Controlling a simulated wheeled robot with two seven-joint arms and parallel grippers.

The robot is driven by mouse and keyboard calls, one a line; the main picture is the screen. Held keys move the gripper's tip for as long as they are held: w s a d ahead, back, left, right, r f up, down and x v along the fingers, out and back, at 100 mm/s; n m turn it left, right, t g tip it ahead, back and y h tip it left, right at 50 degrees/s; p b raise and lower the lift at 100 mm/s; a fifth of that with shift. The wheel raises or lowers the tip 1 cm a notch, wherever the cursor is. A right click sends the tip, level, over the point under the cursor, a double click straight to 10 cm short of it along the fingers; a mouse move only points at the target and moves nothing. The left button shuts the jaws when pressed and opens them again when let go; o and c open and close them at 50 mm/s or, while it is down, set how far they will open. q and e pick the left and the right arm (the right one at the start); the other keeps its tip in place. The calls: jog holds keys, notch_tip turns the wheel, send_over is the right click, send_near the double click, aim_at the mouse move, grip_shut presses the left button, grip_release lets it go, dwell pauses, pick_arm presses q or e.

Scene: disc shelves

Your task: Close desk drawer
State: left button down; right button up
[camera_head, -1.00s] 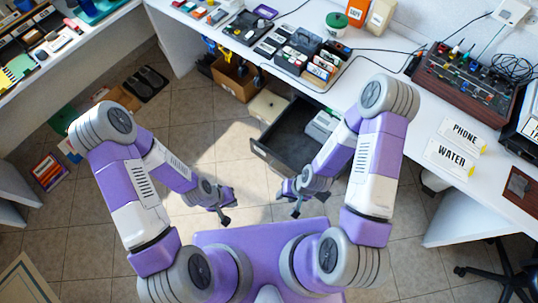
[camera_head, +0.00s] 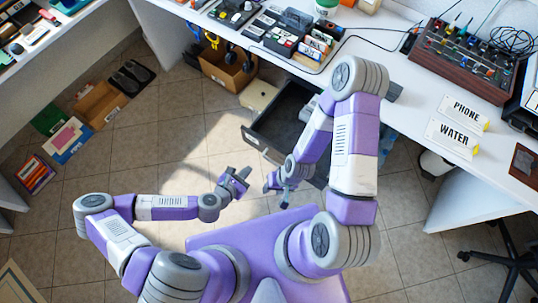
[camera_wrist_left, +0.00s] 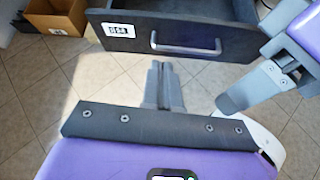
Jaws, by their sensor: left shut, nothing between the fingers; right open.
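The dark grey desk drawer (camera_head: 280,122) is pulled out from under the white desk. Its front panel, with a silver handle (camera_wrist_left: 186,50) and a white label, faces me in the left wrist view. My left gripper (camera_head: 245,177) is shut and empty, in front of the drawer and apart from it. Its closed fingers (camera_wrist_left: 163,85) point toward the drawer front in the wrist view. My right gripper (camera_head: 272,184) is open and empty, close to the near side of the drawer. My right arm hides the drawer's right part.
The white desk (camera_head: 400,125) holds trays, a mixer-like box (camera_head: 462,57) and PHONE and WATER signs. A cardboard box (camera_head: 228,68) stands on the floor left of the drawer. A black chair (camera_head: 505,255) stands at lower right.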

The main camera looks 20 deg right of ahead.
pick_arm(q)
jog(key=s, duration=0.1)
jog(key=n+b, duration=0.1)
jog(key=b, duration=0.3)
send_near(274, 149)
jog(key=x, duration=0.5)
jog(key=shift+a+f, duration=0.1)
jog(key=shift+f, duration=0.25)
jog(key=shift+w+d, duration=0.4)
jog(key=shift+d, duration=0.1)
jog(key=shift+w, duration=0.1)
